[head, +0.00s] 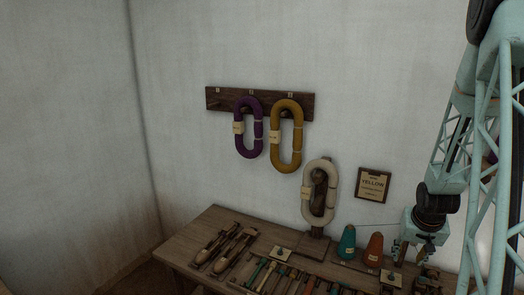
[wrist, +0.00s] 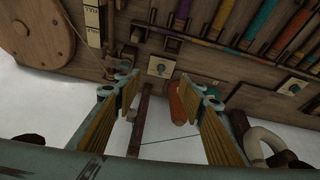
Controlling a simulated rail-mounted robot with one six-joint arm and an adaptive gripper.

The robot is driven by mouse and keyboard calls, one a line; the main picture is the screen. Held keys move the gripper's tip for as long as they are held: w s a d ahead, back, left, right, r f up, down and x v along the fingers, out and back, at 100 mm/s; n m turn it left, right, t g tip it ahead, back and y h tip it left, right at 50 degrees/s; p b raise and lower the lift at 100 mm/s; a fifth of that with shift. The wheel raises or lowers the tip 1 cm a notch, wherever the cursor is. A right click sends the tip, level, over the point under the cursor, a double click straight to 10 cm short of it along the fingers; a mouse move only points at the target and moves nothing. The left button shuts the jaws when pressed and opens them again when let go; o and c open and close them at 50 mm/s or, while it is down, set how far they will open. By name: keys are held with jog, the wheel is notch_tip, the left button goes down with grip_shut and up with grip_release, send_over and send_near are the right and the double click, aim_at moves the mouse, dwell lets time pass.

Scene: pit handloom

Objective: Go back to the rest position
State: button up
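My gripper (wrist: 168,98) shows large in the wrist view, its two padded fingers spread apart with nothing held between them. Beyond the gap an orange cone (wrist: 178,106) shows close to the right finger. In the head view my gripper (head: 425,248) hangs from my arm at the right, over the right part of the bench (head: 190,244). The orange cone (head: 374,250) stands on the bench to its left, with a teal cone (head: 347,243) farther left. My gripper's fingertips are small and dark there.
A purple hank (head: 240,128) and a mustard hank (head: 275,140) hang on a wall rack (head: 222,99). A cream hank (head: 308,201) hangs on a stand at the bench's back. A "YELLOW" sign (head: 373,184) is on the wall. Shuttles (head: 232,248) and coloured tools crowd the bench. The left wall is bare.

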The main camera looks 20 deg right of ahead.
jog(key=s+a+r+n, duration=0.2)
jog(key=a+r, duration=1.1)
jog(key=a, duration=0.1)
jog(key=s+a+r+n, duration=0.2)
jog(key=a+r, duration=1)
jog(key=a, duration=0.3)
jog(key=s+a+r+n+y, duration=0.1)
jog(key=s+a+r, duration=0.3)
jog(key=s+a, duration=0.6)
jog(key=s+a+r+n+y, duration=0.2)
jog(key=s+a+r, duration=0.3)
jog(key=s+a, duration=0.5)
jog(key=shift+s+a+n+t, duration=0.3)
jog(key=shift+s+a+t, duration=0.1)
jog(key=shift+s, duration=1.05)
jog(key=shift+d, duration=0.1)
